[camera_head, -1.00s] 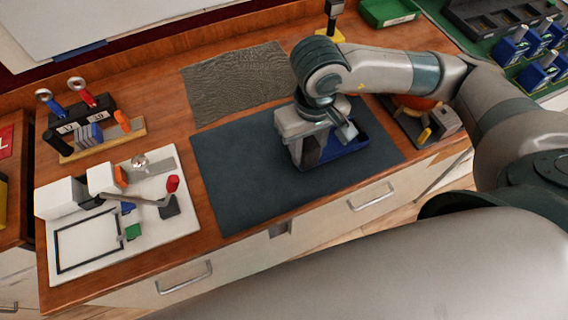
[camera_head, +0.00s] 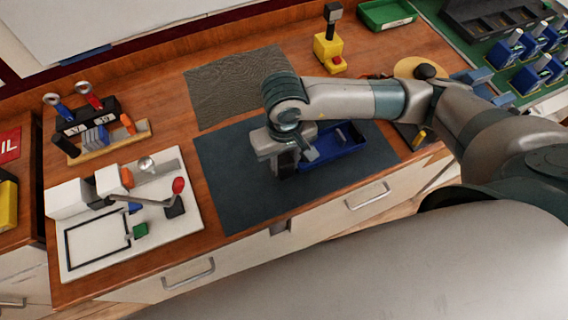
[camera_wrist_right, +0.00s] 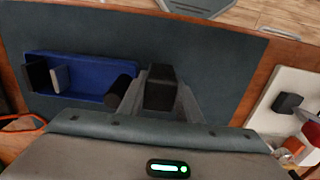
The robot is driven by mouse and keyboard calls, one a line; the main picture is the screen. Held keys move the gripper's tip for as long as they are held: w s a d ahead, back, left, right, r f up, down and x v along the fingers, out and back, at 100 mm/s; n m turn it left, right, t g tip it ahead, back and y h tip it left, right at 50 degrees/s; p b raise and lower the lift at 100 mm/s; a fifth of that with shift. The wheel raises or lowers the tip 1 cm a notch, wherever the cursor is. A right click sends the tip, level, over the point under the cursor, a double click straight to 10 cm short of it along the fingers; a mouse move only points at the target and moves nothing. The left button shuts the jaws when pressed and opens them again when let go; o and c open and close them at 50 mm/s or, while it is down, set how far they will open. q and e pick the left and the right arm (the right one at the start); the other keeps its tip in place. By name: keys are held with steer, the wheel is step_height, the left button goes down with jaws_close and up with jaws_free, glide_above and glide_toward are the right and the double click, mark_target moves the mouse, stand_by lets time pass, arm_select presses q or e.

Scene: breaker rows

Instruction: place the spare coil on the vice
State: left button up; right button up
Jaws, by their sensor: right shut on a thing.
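My right gripper (camera_head: 287,160) is over the dark mat, just left of the blue tray. In the right wrist view its fingers (camera_wrist_right: 160,98) are shut on a black block, which I take to be the spare coil (camera_wrist_right: 160,87). In the head view the block is mostly hidden by the gripper. The white board at the left carries white blocks and a lever with a red knob; this looks like the vice (camera_head: 110,181), well left of the gripper. My left gripper is not in view.
The blue tray (camera_head: 318,177) holds a dark piece and a grey piece; a black cylinder (camera_wrist_right: 120,90) shows at its near end. A tool rack (camera_head: 135,137) stands behind the board. A yellow box with a red button (camera_head: 328,52) stands at the back. The mat's left part (camera_head: 225,165) is clear.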

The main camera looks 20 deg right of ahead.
steer(key=shift+f+p, duration=0.45)
steer(key=shift+f, duration=0.65)
steer(key=shift+f+b, duration=0.2)
steer(key=shift+b, duration=0.1)
steer(key=o, duration=0.9)
steer(key=shift+r, duration=0.1)
